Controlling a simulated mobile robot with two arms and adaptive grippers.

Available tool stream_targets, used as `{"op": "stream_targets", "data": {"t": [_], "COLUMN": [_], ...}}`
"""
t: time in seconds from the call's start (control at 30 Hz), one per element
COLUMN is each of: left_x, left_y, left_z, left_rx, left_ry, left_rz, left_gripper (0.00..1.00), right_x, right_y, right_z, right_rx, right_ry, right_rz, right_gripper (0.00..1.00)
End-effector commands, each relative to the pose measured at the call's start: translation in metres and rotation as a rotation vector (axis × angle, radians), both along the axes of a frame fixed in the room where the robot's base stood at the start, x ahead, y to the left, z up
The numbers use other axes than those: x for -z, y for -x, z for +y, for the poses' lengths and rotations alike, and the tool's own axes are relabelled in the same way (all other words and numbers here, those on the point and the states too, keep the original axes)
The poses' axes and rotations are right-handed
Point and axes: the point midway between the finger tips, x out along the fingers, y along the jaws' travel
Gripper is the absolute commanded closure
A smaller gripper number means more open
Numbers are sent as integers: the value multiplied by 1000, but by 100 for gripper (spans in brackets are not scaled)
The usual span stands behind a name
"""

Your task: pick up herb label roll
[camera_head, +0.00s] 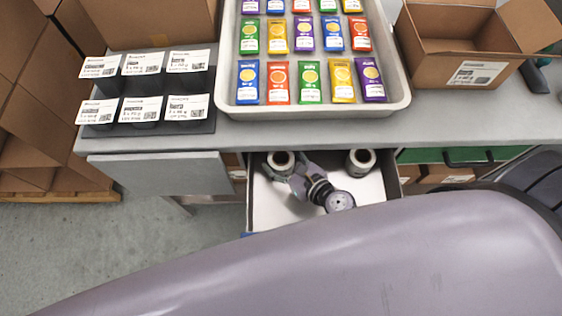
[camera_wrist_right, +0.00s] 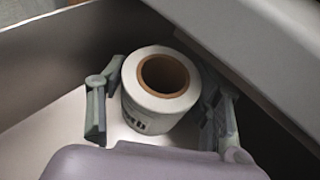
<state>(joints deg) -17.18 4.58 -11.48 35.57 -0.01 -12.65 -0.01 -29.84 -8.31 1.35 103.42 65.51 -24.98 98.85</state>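Two white label rolls with brown cores stand upright in an open drawer (camera_head: 290,213) under the counter. The left roll (camera_head: 279,168) is at my right gripper (camera_head: 284,174); the other roll (camera_head: 361,162) stands apart to its right. In the right wrist view, the roll (camera_wrist_right: 146,112) stands between my right gripper's fingers (camera_wrist_right: 160,112), one on each side. A small gap shows at the left finger; contact on the right side is unclear. Dark print on the roll's side is only partly visible, so I cannot read its name. My left gripper is not in view.
The drawer walls are close around the gripper, and the counter (camera_head: 330,130) overhangs behind. On the counter are a tray (camera_head: 402,103) of colored packets, a black stand (camera_head: 200,128) with label cards and an open cardboard box (camera_head: 455,70). My large arm link covers the foreground.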

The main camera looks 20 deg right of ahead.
Motion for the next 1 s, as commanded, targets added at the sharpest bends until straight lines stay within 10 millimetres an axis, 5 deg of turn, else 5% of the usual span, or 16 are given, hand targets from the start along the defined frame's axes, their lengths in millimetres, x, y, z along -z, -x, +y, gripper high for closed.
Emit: {"op": "stream_targets", "data": {"t": [0.47, 1.0], "left_x": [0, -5], "left_y": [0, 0], "left_z": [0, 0], "left_rx": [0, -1], "left_ry": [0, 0], "left_rz": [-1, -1], "left_gripper": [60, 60], "right_x": [0, -19], "right_y": [0, 16], "right_z": [0, -6], "right_rx": [0, 1], "right_ry": [0, 1], "right_rz": [0, -1], "right_gripper": [75, 75]}}
